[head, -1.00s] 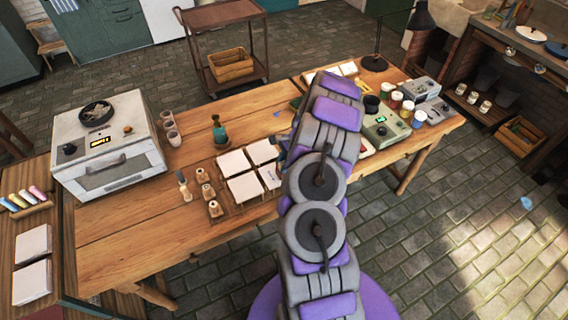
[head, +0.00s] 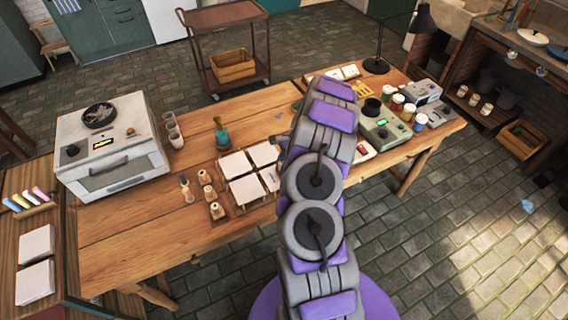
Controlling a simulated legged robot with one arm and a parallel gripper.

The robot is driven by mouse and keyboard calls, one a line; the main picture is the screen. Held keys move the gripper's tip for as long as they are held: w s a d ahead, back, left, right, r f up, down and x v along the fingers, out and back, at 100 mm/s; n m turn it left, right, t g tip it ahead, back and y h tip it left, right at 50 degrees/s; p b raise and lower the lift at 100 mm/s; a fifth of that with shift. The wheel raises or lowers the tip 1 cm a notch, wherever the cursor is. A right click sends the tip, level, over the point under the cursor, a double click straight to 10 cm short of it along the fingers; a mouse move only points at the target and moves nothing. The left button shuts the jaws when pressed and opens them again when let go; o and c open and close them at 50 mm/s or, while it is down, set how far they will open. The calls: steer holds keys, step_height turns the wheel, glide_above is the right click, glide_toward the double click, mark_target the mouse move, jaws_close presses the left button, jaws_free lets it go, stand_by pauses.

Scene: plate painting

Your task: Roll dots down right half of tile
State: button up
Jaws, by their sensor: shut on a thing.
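Several white square tiles (head: 246,188) lie in a wooden tray (head: 236,211) at the middle of the table. My arm covers the tray's right side. Small wooden-handled tools stand left of the tray; one pale tool (head: 187,189) stands apart from the others in a small rack (head: 216,212). I cannot tell whether any is a dot roller. My arm reaches over the table and hides my gripper and whatever it holds. A small blue-grey part shows at the arm's left edge by the tiles; I cannot tell what it is. No dots can be made out on the visible tiles.
A kiln-like oven (head: 112,150) stands at the table's left end. A green-grey device (head: 384,130), paint jars (head: 409,112) and a black lamp (head: 377,65) are at the right. Bare wood (head: 135,222) lies front left.

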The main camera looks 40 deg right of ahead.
steer(key=shift+w, duration=0.35)
stand_by(0.3)
steer(key=shift+w+d+p, duration=0.1)
steer(key=shift+w+p, duration=0.05)
steer(key=shift+p, duration=0.2)
steer(key=shift+w, duration=0.2)
steer(key=shift+w+d, duration=0.1)
steer(key=shift+w, duration=0.15)
steer(key=shift+w+d+p, duration=0.15)
steer(key=shift+w+p, duration=0.45)
steer(key=shift+w, duration=0.15)
stand_by(0.6)
steer(key=shift+r, duration=0.1)
step_height(320, 180, up, 7)
steer(key=p, duration=0.5)
stand_by(0.6)
